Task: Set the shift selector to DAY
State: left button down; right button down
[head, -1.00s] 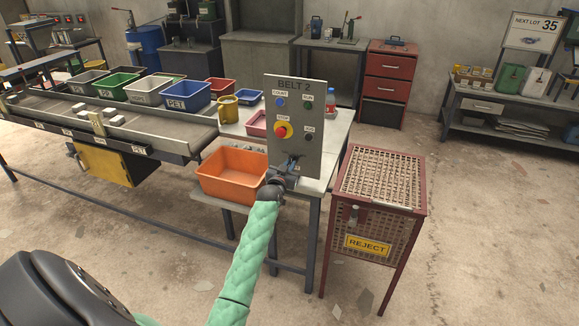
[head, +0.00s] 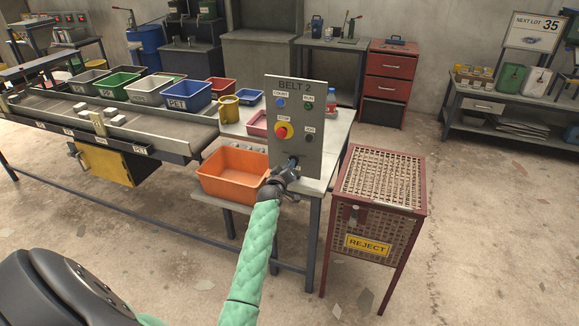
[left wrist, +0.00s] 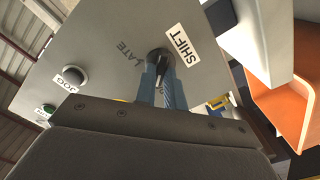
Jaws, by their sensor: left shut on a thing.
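The grey BELT 2 panel (head: 309,135) stands upright at the near end of the table. It also fills much of the left wrist view (left wrist: 105,60). The shift selector (left wrist: 160,57) is a dark round knob low on the panel, beside the SHIFT label (left wrist: 181,44). The word LATE (left wrist: 128,52) is printed on its other side. No DAY marking can be read. My left gripper (head: 290,166) is at the panel's lower part. In the left wrist view its blue fingers (left wrist: 162,80) are shut on the knob, partly hiding it. My right gripper is out of view.
Above the selector are a red stop button (head: 283,131) and several small buttons. An orange bin (head: 233,188) sits just left of my left gripper. The REJECT cage (head: 384,210) stands to the right. Floor is clear beyond the cage.

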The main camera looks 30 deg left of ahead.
pick_arm(q)
jog(key=shift+n, duration=0.5)
jog(key=c, duration=1.5)
grip_release()
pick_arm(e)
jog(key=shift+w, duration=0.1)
pick_arm(q)
jog(key=shift+s, duration=0.1)
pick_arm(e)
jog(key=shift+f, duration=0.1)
